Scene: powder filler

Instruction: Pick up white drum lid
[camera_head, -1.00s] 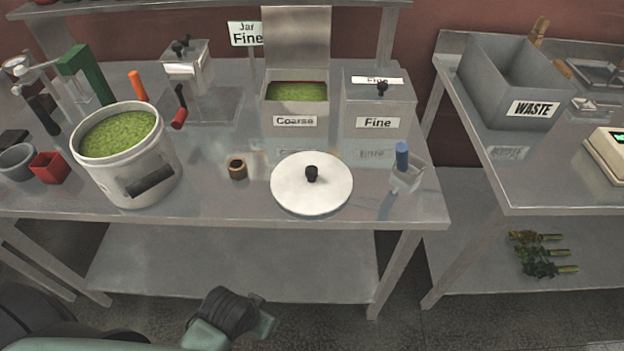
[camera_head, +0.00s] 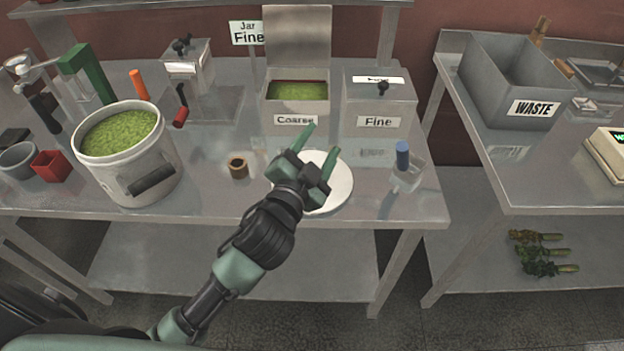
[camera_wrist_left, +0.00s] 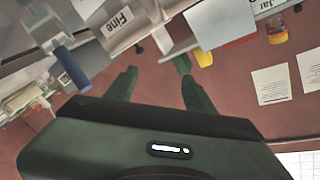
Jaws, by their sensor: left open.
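The white drum lid (camera_head: 341,186) lies flat on the steel table, right of the middle in the head view. My left gripper (camera_head: 317,147) is open over the lid, its two green fingers pointing away toward the bins. The fingers and wrist cover the left part of the lid, and its black knob is hidden. I cannot tell the height of the fingers above the lid. In the left wrist view the open fingers (camera_wrist_left: 152,85) hold nothing, and the lid is not seen. The white drum (camera_head: 130,165), filled with green material, stands open on the left of the table. My right gripper is not in view.
The Coarse bin (camera_head: 294,120) and the Fine bin (camera_head: 379,105) stand behind the lid. A small brown ring (camera_head: 238,168) lies left of it. A clear holder with a blue-handled tool (camera_head: 402,157) stands to its right. A WASTE bin (camera_head: 515,85) is on the right table.

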